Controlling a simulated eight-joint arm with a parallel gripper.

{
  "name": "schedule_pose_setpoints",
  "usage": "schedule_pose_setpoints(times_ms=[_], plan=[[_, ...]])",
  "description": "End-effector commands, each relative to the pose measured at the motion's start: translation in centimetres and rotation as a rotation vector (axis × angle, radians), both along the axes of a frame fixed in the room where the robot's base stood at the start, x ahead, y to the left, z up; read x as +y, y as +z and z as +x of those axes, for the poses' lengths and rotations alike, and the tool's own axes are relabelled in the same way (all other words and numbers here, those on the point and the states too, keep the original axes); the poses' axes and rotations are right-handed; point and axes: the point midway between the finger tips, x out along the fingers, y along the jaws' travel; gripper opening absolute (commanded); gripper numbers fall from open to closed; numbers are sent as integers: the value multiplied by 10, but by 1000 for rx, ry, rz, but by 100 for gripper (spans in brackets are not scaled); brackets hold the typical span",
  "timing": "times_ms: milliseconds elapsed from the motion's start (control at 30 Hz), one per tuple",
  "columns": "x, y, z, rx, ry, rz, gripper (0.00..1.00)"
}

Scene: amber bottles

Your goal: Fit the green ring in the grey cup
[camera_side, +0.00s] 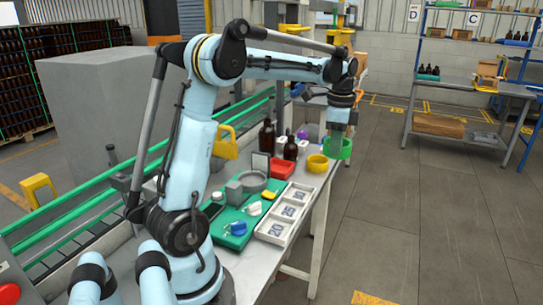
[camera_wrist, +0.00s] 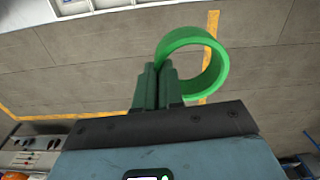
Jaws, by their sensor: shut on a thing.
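The green ring (camera_side: 346,149) hangs past the far right end of the workbench in the side view. My gripper (camera_side: 336,146) is shut on its wall. In the wrist view, the two dark green fingers of my gripper (camera_wrist: 158,84) pinch the left side of the green ring (camera_wrist: 219,68), and the floor shows through its opening. The grey cup (camera_side: 253,182) is a low, round grey holder on the bench, nearer the arm's base and well apart from the ring. The cup's inside is too small to make out clearly.
A white numbered tray (camera_side: 272,230) lies at the front edge beside a green mat (camera_side: 234,240) with small items. The floor right of the bench is clear.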

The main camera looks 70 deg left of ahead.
Motion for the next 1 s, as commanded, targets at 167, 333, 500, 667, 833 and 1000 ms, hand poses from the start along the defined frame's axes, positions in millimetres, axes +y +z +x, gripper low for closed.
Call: schedule_pose_setpoints(times_ms=[167, 333, 500, 667, 833, 1000], plan=[[20, 8, -21, 0, 52, 0, 0], [48, 9, -55, 0, 136, 0, 0], [78, 9, -107, 0, 251, 0, 0], [97, 8, -153, 0, 352, 0, 0], [107, 6, -188, 0, 427, 0, 0], [109, -10, -196, 0, 444, 0, 0]])
